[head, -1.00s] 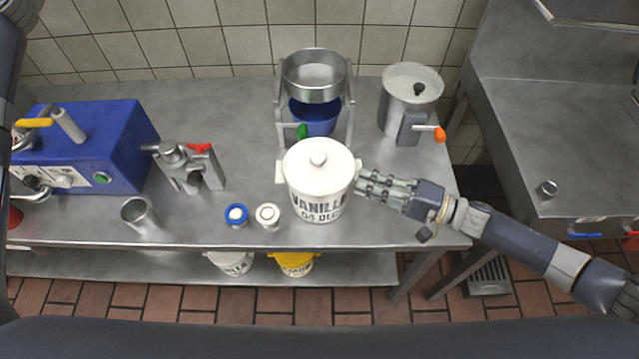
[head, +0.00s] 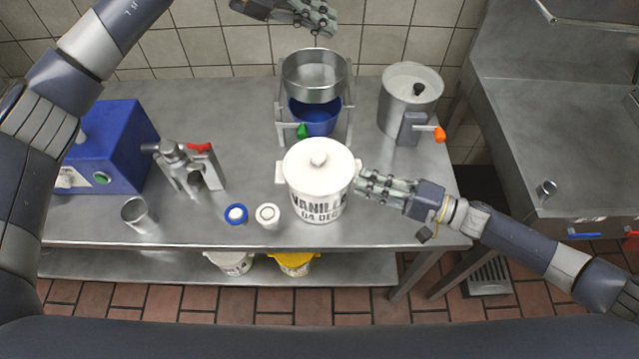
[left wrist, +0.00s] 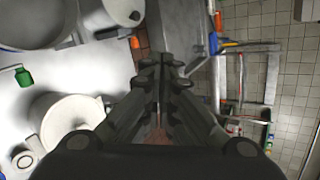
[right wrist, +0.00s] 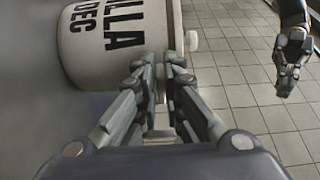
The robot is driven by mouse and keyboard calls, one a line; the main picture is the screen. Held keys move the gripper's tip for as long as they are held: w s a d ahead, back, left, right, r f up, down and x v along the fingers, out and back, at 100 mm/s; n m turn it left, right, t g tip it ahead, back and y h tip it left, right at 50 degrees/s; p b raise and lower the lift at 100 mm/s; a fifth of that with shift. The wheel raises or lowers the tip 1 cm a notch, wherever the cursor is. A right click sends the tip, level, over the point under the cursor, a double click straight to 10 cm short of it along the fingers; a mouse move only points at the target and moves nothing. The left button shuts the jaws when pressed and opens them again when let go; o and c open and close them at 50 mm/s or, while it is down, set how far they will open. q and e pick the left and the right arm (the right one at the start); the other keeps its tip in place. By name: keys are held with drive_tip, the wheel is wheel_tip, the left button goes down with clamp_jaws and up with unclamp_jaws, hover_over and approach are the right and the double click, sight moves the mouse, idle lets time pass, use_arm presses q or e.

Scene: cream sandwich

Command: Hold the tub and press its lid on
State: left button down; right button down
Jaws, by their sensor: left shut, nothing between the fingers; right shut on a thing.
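The white tub (head: 318,201), lettered VANILLA, stands upright on the steel table; its lettering also shows in the right wrist view (right wrist: 108,32). Its white knobbed lid (head: 300,165) sits on top; I cannot tell how tightly it fits. My right gripper (head: 362,182) is at the tub's right side, shut on it, apparently at the side handle, which the fingers hide. My left gripper (head: 322,22) is shut and empty, raised high beyond the tub, apart from the lid. In the left wrist view the lid (left wrist: 72,120) lies below and left of the fingers.
Behind the tub stand a sieve frame (head: 346,110) with a blue bowl (head: 318,118) and a steel pot (head: 412,88) with an orange-tipped handle. Two small jars (head: 236,214) (head: 268,214) are left of the tub. A blue machine (head: 118,150) is farther left.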

use_arm(q)
drive_tip(key=s+d+f+m+g+y, duration=0.3)
drive_tip(key=s+f+y, duration=0.3)
drive_tip(key=s+f, duration=0.25)
drive_tip(key=m+t+y, duration=0.1)
drive_tip(key=y, duration=0.4)
approach(319, 156)
drive_tip(key=shift+d, duration=0.1)
drive_tip(key=shift+w+f, duration=0.1)
drive_tip(key=shift+f, duration=2.65)
use_arm(e)
drive_tip(key=shift+f, duration=0.1)
use_arm(q)
drive_tip(key=shift+f, duration=1.05)
drive_tip(key=shift+r, duration=3.6)
use_arm(e)
drive_tip(key=c, duration=1.6)
unclamp_jaws()
drive_tip(key=shift+c, duration=0.2)
